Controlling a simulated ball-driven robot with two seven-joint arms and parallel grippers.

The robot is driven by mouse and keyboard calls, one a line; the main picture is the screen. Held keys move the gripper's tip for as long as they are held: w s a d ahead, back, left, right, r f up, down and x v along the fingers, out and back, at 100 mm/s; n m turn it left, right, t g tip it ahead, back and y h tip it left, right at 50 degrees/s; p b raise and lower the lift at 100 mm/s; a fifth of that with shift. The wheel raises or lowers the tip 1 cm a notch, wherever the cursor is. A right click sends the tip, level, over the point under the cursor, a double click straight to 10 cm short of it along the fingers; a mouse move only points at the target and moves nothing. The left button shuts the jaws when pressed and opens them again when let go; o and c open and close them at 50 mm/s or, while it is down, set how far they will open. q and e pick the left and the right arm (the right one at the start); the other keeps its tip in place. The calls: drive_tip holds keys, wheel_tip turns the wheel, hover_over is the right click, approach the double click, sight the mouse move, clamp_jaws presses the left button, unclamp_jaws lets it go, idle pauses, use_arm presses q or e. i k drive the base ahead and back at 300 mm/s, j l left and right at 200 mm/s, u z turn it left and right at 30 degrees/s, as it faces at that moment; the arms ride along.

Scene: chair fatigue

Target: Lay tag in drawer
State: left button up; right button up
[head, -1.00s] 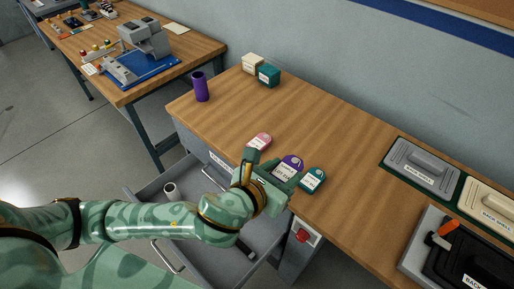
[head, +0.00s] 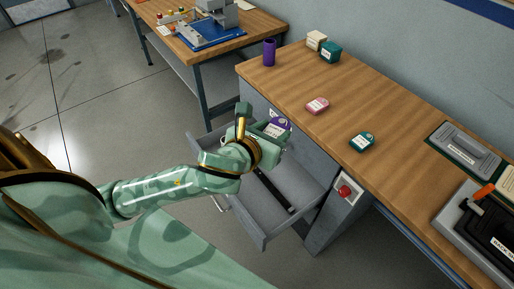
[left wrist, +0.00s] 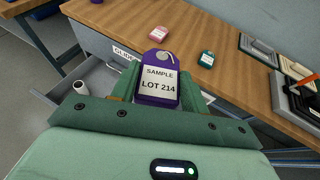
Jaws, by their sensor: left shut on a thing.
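My left gripper (head: 262,133) is shut on a purple tag (head: 280,124) with a white label. In the left wrist view the tag (left wrist: 158,86) reads "SAMPLE LOT 214" and sits between the fingers. The grey drawer (head: 262,232) is pulled open below the bench top. The gripper holds the tag above the drawer, near its back end by the bench. The drawer holds a dark bar (head: 274,190); a pale cylinder (left wrist: 82,88) shows in it in the left wrist view. My right gripper is not in view.
A pink tag (head: 318,105) and a teal tag (head: 362,141) lie on the wooden bench (head: 335,125). A purple cylinder (head: 269,52) and two small boxes (head: 330,52) stand at its far end. A red button (head: 345,191) is on the bench front, right of the drawer.

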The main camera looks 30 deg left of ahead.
sight(255, 201)
drive_tip(key=k+j+z, duration=0.1)
drive_tip(key=z, duration=1.6)
drive_tip(key=k+j+z, duration=0.15)
drive_tip(key=k+j, duration=1.75)
drive_tip(key=j, duration=0.1)
